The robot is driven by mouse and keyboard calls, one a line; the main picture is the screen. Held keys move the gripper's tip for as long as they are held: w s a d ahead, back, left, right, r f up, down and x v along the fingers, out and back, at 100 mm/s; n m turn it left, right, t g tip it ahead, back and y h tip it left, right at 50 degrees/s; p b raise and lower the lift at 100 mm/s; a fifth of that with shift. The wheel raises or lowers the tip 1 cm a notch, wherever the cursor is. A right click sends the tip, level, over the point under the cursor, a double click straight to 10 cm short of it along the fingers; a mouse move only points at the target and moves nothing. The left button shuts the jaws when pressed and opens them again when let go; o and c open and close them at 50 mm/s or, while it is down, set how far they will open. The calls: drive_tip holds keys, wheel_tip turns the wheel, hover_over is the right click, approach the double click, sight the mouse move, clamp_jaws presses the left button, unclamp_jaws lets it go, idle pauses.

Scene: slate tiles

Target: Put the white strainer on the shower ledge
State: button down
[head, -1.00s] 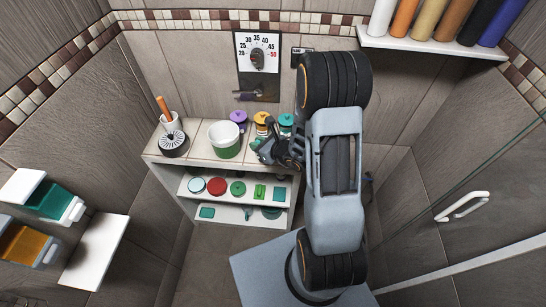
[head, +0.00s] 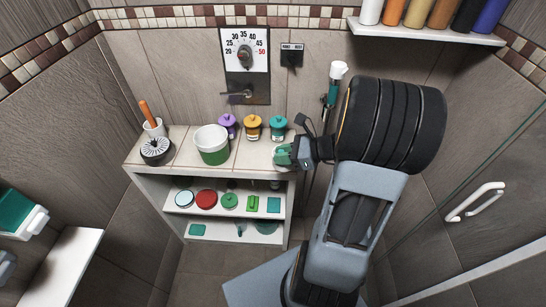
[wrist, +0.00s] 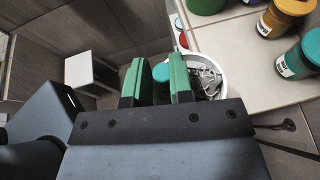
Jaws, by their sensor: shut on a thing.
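The white strainer (wrist: 224,75) shows in the wrist view as a white round rim with a grey, openwork inside. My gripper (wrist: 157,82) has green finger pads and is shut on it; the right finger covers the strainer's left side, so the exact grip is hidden. In the head view my gripper (head: 284,155) is at the right front edge of the tiled shower ledge (head: 188,152), and the strainer cannot be made out there. The ledge also shows at the upper right of the wrist view (wrist: 240,40). Whether the strainer touches the ledge I cannot tell.
On the ledge stand a white-green tub (head: 212,146), purple (head: 228,127), orange (head: 253,128) and teal (head: 278,128) jars, a black-and-white round thing (head: 157,151) and a white cup (head: 154,128). Open shelves below hold several small items. The ledge's front middle is free.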

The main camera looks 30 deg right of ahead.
drive_tip(key=w+f, duration=0.3)
drive_tip(key=w+d+f+p, duration=0.1)
drive_tip(key=w+f, duration=0.3)
drive_tip(key=w+d+f+p, duration=0.1)
drive_tip(key=w+f, duration=0.2)
drive_tip(key=w, duration=0.1)
drive_tip(key=shift+w+d+f, duration=0.15)
drive_tip(key=shift+w+f, duration=0.05)
drive_tip(key=shift+f, duration=0.75)
drive_tip(key=shift+f, duration=0.2)
drive_tip(key=c, duration=1)
unclamp_jaws()
